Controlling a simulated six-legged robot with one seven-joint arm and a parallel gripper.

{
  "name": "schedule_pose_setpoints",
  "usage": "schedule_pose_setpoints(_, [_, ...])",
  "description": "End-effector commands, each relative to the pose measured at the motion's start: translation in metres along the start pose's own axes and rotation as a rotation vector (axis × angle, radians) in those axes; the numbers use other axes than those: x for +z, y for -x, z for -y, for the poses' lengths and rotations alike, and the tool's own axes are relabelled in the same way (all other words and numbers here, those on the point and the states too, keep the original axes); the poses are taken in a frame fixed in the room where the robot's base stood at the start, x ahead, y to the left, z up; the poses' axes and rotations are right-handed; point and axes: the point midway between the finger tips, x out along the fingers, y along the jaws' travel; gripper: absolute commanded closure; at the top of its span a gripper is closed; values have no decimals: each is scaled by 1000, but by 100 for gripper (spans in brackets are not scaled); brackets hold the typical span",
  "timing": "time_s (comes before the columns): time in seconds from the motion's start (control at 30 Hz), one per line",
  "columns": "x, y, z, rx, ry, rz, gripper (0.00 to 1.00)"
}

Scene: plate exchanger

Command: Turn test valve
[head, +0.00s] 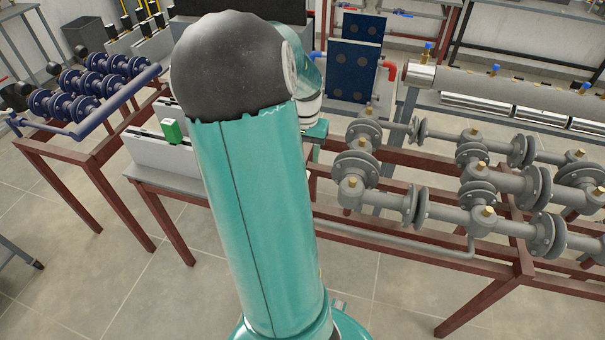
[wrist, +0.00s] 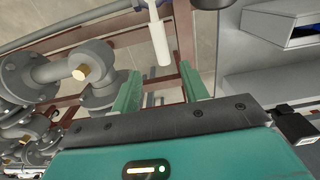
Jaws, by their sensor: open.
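In the wrist view my gripper (wrist: 160,74) is open, with its two green fingers apart. A white rod-like part (wrist: 158,38) shows just beyond the fingertips, in line with the gap between them. I cannot tell whether this rod belongs to the test valve, or whether it reaches between the fingers. No finger is seen closed on it. In the head view my own arm hides most of the gripper and the area in front of it, and no test valve can be made out for certain there.
Grey flanged pipes (head: 420,205) with brass fittings stand on a red frame at right; they also fill the wrist view's left side (wrist: 70,68). Blue plate exchanger panels (head: 355,62) stand behind. Blue flanged pipes (head: 75,105) and a green box (head: 171,130) are at left.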

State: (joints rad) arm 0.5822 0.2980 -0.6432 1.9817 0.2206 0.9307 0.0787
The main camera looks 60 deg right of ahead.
Motion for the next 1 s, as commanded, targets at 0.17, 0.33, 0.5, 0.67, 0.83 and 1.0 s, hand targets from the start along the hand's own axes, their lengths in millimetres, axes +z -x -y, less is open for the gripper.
schedule_pose_setpoints(0.17, [1,-38,1,2,-2,5,55])
schedule_pose_setpoints(0.33, [1,-69,2,2,0,4,55])
schedule_pose_setpoints(0.5, [0,-86,4,0,1,1,55])
schedule_pose_setpoints(0.67, [0,-91,5,-1,2,0,55])
schedule_pose_setpoints(0.83, [0,-90,4,-1,2,0,55])
schedule_pose_setpoints(1.0, [0,-90,4,-1,2,0,87])
